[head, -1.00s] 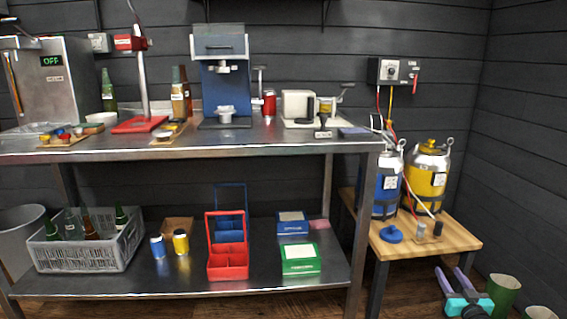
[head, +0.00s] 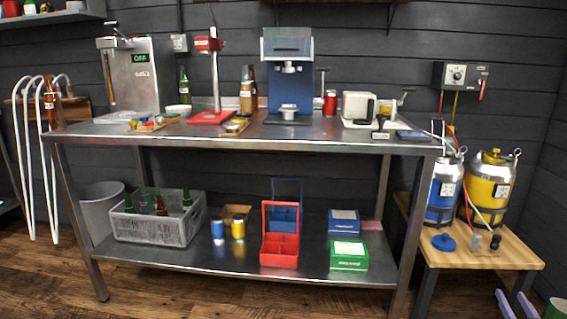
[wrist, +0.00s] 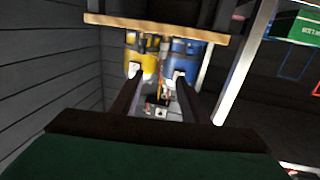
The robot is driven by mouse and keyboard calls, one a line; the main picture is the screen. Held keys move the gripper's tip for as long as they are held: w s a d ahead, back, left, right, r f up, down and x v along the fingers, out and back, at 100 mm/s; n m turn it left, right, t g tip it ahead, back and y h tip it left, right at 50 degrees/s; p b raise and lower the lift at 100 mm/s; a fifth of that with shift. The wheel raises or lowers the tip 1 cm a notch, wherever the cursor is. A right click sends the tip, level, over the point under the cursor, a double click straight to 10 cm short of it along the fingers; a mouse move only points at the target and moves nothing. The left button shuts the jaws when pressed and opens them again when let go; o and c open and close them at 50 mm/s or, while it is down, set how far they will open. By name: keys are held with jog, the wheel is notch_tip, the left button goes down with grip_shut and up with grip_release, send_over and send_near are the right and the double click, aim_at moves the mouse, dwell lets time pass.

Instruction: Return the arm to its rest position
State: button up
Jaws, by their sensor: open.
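In the wrist view my gripper (wrist: 157,98) has two dark fingers spread wide, and the picture is upside down. Beyond them are the yellow keg (wrist: 142,62) and the blue keg (wrist: 186,60), both clear of the fingers. Most of my arm is out of view.
A steel workbench (head: 330,146) fills the middle, with machines on top. Its lower shelf holds a grey bottle crate (head: 160,230), a red carrier (head: 280,250) and boxes. The wooden floor before it is clear. A dark plank wall stands beside the kegs.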

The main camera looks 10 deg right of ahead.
jog(key=w+a+r+n+t+y+p, duration=0.1)
jog(key=w+a+y+p, duration=0.2)
jog(key=w+a+p, duration=0.55)
jog(key=w+a+r+n+y+p, duration=0.2)
jog(key=w+a+y+p, duration=0.15)
jog(key=w+a, duration=1)
jog(key=w+a+f+m+g+p, duration=0.15)
jog(key=a+p, duration=0.35)
jog(key=a, duration=0.5)
jog(key=w+a+f+g+p, duration=0.15)
jog(key=a+p, duration=0.35)
jog(key=a, duration=0.6)
jog(key=s+a+f+g+p, duration=0.7)
jog(key=s+a+f+p, duration=0.2)
jog(key=s+a+f, duration=0.25)
jog(key=s+a+n+g, duration=0.1)
jog(key=s+g, duration=0.3)
jog(key=s, duration=0.5)
jog(key=s+a+n+g+y, duration=0.1)
jog(key=s+a+g, duration=0.3)
jog(key=s, duration=0.5)
jog(key=s+a+n+g+y, duration=0.1)
jog(key=s+a+n+g, duration=0.1)
jog(key=s, duration=0.7)
jog(key=shift+s+a+f+g+p, duration=0.2)
jog(key=shift+a+f+g+p, duration=0.25)
jog(key=shift+g, duration=0.65)
